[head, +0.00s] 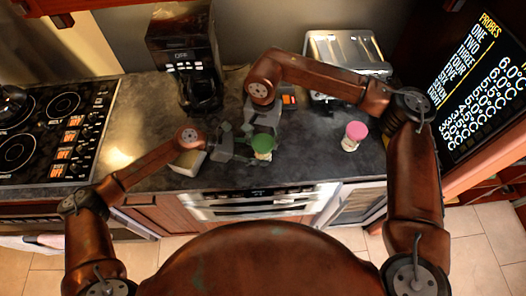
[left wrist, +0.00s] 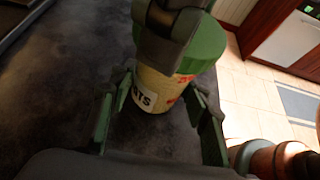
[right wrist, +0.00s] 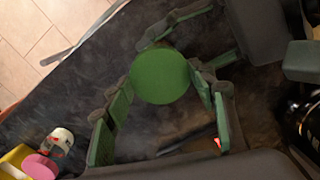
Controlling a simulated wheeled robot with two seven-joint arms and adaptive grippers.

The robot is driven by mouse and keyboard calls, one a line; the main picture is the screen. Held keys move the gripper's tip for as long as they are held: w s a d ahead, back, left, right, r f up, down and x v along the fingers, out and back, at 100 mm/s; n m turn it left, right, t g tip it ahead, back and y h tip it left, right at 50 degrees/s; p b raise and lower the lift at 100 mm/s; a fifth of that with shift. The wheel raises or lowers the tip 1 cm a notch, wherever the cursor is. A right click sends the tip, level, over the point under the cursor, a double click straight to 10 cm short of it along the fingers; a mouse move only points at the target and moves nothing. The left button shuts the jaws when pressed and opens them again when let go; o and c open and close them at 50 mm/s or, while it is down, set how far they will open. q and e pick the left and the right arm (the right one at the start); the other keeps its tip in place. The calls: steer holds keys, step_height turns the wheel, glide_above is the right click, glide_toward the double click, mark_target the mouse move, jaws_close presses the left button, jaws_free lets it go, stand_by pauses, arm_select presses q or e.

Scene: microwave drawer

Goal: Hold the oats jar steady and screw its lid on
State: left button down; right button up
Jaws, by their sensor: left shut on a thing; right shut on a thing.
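The oats jar (head: 262,155) stands upright on the dark counter; its cream body (left wrist: 155,90) with a partly visible label shows in the left wrist view. The green lid (head: 264,142) sits over the jar's mouth; how far it is threaded cannot be told. It appears as a round green disc (right wrist: 160,77) in the right wrist view. My left gripper (head: 246,150) is shut on the jar body from the left, its fingers (left wrist: 158,115) on either side. My right gripper (head: 262,132) is shut on the lid, with its fingers (right wrist: 165,95) around the rim.
A pink-lidded jar (head: 352,138) stands to the right on the counter. A pale box (head: 187,162) lies under my left forearm. A coffee maker (head: 190,60) and a toaster (head: 345,50) stand at the back. The stove (head: 50,130) is at left. The counter's front edge is close to the jar.

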steer(key=m, duration=0.5)
steer(key=shift+m, duration=0.3)
steer(key=m, duration=0.5)
steer(key=shift+m, duration=0.4)
steer(key=o, duration=1.1)
